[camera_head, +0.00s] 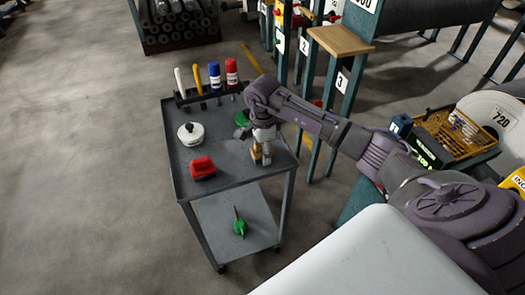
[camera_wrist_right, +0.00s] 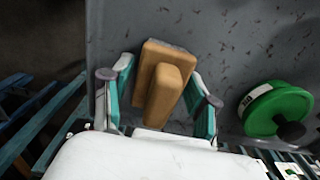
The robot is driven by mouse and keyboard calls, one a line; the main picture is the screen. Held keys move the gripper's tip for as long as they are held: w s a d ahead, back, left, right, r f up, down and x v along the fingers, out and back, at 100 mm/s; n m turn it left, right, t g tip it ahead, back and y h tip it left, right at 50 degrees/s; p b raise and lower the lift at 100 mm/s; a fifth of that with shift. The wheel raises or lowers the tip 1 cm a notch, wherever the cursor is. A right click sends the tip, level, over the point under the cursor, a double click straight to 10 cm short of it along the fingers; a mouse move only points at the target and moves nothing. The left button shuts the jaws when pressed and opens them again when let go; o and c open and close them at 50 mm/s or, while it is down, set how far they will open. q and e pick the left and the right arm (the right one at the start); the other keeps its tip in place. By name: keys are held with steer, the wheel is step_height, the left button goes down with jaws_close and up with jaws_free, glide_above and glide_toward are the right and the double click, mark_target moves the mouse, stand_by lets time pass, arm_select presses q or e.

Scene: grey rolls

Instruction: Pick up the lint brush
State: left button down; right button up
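A tan wooden brush (camera_wrist_right: 160,88) with a raised grip and a greyish edge underneath, which looks like the lint brush, lies on the grey cart top in the right wrist view. In the head view it shows (camera_head: 257,155) near the cart's right edge, partly hidden by my right gripper (camera_head: 263,148). My right gripper (camera_wrist_right: 158,98) is open, with one finger on each side of the brush. A gap shows at the left finger; the right finger is very close, and I cannot tell if it touches. My left gripper is not in view.
The grey cart (camera_head: 228,178) also carries a red block-like tool (camera_head: 202,168), a white round container (camera_head: 191,134), a rack of upright bottles and tools, and a green reel (camera_wrist_right: 278,108). A green-handled tool (camera_head: 239,226) lies on the lower shelf. Numbered posts stand right of the cart.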

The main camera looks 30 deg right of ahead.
steer(key=c, duration=0.8)
steer(key=shift+w+r, duration=0.1)
steer(key=shift+r, duration=0.35)
steer(key=r, duration=0.3)
steer(key=shift+s+d+r+b, duration=0.3)
steer(key=shift+s+d, duration=0.05)
steer(key=s+d+r+b, duration=0.1)
steer(key=s+d+r, duration=0.4)
steer(key=s, duration=0.4)
steer(key=shift+d+r, duration=0.4)
steer(key=shift+r, duration=0.35)
